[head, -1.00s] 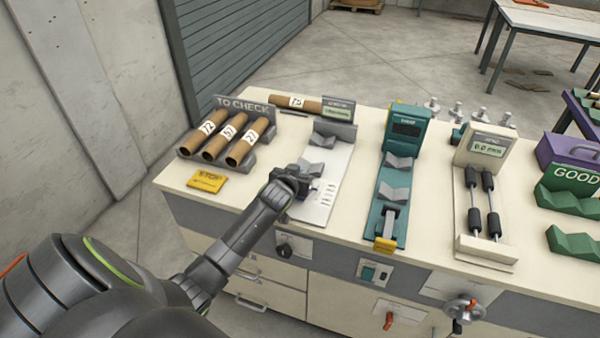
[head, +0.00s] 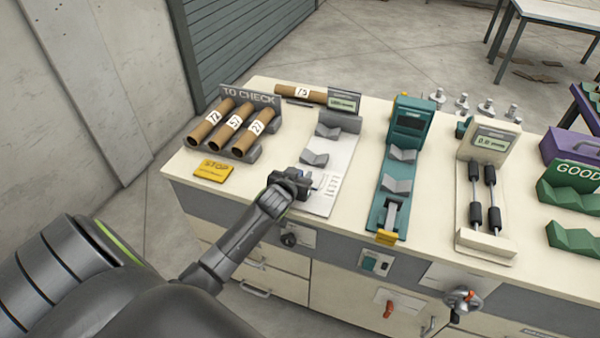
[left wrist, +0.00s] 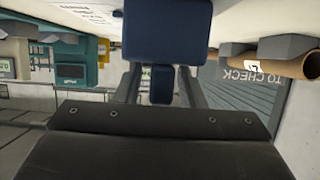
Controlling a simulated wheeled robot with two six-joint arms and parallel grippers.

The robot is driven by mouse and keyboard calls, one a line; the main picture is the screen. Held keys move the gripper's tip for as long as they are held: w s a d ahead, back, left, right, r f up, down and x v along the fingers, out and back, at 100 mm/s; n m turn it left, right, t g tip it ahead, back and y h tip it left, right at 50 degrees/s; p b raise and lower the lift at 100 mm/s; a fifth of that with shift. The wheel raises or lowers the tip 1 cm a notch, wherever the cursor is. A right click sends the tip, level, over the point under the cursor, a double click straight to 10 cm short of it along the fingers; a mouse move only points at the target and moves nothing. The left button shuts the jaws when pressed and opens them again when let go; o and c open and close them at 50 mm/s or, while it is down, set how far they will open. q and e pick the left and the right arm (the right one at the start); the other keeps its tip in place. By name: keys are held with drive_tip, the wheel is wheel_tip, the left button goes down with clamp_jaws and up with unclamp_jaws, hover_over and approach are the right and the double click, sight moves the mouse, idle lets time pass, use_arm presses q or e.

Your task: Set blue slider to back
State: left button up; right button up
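The blue slider (left wrist: 167,30) shows in the left wrist view as a dark blue block at the top middle, with a smaller blue part (left wrist: 161,86) below it. In the head view it is mostly hidden by my left gripper (head: 293,180), at the front end of the white measuring plate (head: 340,155). My left gripper's two fingers stand on either side of the smaller blue part, with visible gaps. The fingertips are hidden behind the larger block, so contact there cannot be told. My right gripper is in neither view.
A grey V-block (head: 315,158) sits on the plate behind my gripper. To the left are a yellow stop tag (head: 214,170) and a rack of brown tubes (head: 232,128). A teal gauge (head: 408,130) stands right of the plate. Another tube (head: 300,93) lies at the back.

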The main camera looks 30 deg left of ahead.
use_arm(q)
drive_tip(key=shift+r, duration=0.1)
drive_tip(key=b+v, duration=0.1)
drive_tip(key=v, duration=1.6)
drive_tip(key=shift+s+b, duration=0.2)
drive_tip(key=shift+b, duration=0.2)
drive_tip(key=shift+d, duration=0.15)
drive_tip(key=s+a+f+m+g, duration=0.1)
drive_tip(key=s+f+g, duration=0.25)
drive_tip(key=f, duration=1.25)
drive_tip(key=s+a+f+g, duration=0.1)
drive_tip(key=s+f+g, duration=0.25)
drive_tip(key=f, duration=1.25)
drive_tip(key=s+d+f+g, duration=0.1)
drive_tip(key=s+f, duration=0.5)
drive_tip(key=s, duration=0.3)
drive_tip(key=s+d+f+g+h, duration=0.1)
drive_tip(key=s+d+f+g, duration=0.1)
drive_tip(key=s+f, duration=0.4)
drive_tip(key=s+d+f+m+g+h, duration=0.1)
drive_tip(key=s+f, duration=0.5)
drive_tip(key=s, duration=0.7)
drive_tip(key=shift+s+d+f+g, duration=0.2)
drive_tip(key=shift+d+g, duration=0.2)
drive_tip(key=shift+d, duration=0.15)
